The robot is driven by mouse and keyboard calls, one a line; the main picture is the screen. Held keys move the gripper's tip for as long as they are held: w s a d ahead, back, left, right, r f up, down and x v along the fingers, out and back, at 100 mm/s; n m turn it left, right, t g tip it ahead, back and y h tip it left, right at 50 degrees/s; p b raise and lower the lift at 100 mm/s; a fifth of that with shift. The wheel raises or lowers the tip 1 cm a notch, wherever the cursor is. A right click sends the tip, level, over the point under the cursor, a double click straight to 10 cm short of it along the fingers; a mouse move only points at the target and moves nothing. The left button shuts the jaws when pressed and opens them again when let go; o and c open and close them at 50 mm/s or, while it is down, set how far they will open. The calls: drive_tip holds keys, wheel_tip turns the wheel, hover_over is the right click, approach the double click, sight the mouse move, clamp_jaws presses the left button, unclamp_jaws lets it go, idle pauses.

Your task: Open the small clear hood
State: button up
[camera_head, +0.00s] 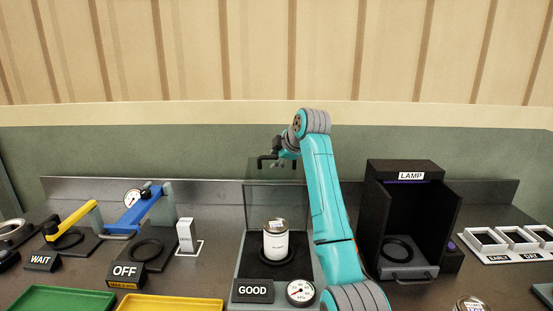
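The small clear hood (258,200) stands in the middle of the bench, behind the GOOD sign. Its see-through panels show as a faint greenish box with thin edges. A white-labelled jar (276,244) stands upright on a dark round pad inside or behind the panels. My gripper (263,162) is small and dark at the upper edge of the clear panels. I cannot tell whether it touches them or whether its fingers are open. My teal arm hides the hood's right side. How far the hood is raised is unclear.
The GOOD sign (253,290) and a dial gauge (300,292) sit in front. The black LAMP booth (374,215) stands right of my arm.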

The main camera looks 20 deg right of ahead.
drive_tip(key=v, duration=1.1)
drive_tip(key=shift+s+r, duration=0.25)
drive_tip(key=shift+r, duration=0.05)
drive_tip(key=shift+d, duration=0.1)
